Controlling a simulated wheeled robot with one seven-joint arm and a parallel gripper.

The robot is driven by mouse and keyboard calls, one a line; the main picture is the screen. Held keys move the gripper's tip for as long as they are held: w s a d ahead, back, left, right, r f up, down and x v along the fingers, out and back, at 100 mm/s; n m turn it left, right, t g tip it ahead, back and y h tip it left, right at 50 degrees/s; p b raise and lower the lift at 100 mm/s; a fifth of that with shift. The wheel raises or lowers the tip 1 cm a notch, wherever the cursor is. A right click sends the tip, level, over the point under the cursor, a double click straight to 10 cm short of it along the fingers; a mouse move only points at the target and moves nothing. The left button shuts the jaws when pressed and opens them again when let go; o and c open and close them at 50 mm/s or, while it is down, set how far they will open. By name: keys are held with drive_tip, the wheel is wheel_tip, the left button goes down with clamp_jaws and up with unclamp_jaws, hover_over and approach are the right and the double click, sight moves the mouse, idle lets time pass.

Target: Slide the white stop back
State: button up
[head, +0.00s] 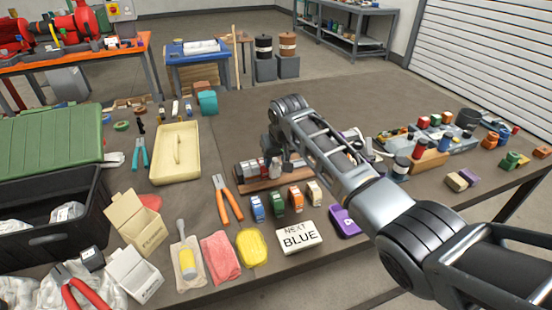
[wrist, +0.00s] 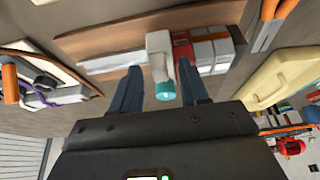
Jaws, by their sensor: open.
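The white stop (wrist: 160,54) is a pale, upright piece with a teal end, on a rail (wrist: 110,62) fixed to a wooden board (wrist: 100,42). In the wrist view, my gripper (wrist: 158,72) is open, with one dark finger on each side of the stop. Gaps show between the fingers and the stop, so I see no grip on it. A red block (wrist: 182,48) and several light grey blocks (wrist: 208,48) sit beside the stop on the rail. In the head view, my gripper (head: 281,157) is over the wooden board (head: 270,184), and my arm hides part of the rail.
Orange-handled pliers (head: 227,200) and small blue (head: 257,208), green (head: 277,203) and orange (head: 296,199) blocks lie in front of the board. A sign (head: 299,238) reads "NEXT BLUE". A cream tray (head: 176,153) stands left. Bare table (head: 235,115) lies behind.

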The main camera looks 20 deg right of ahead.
drive_tip(key=shift+w+f, duration=0.1)
drive_tip(key=shift+f, duration=0.15)
drive_tip(key=shift+c, duration=0.4)
clamp_jaws()
